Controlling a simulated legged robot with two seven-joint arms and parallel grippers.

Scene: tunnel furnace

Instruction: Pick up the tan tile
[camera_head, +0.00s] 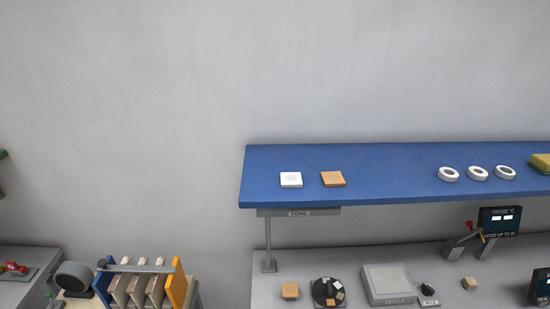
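A square tan tile (333,179) lies flat on the blue shelf (390,190), left of the shelf's middle. A white tile (291,179) with a faint round mark lies just left of it, apart from it. Another tan block or tile (290,290) sits on the grey bench below, at the bottom of the view. Neither of my grippers shows in the head view.
Three white rings (477,172) and a yellow block (541,162) sit farther right on the shelf. Below are a black dial (328,292), a grey box (389,284), a probe display (498,220) and, lower left, a slotted rack (145,285). Bare shelf lies between the tan tile and rings.

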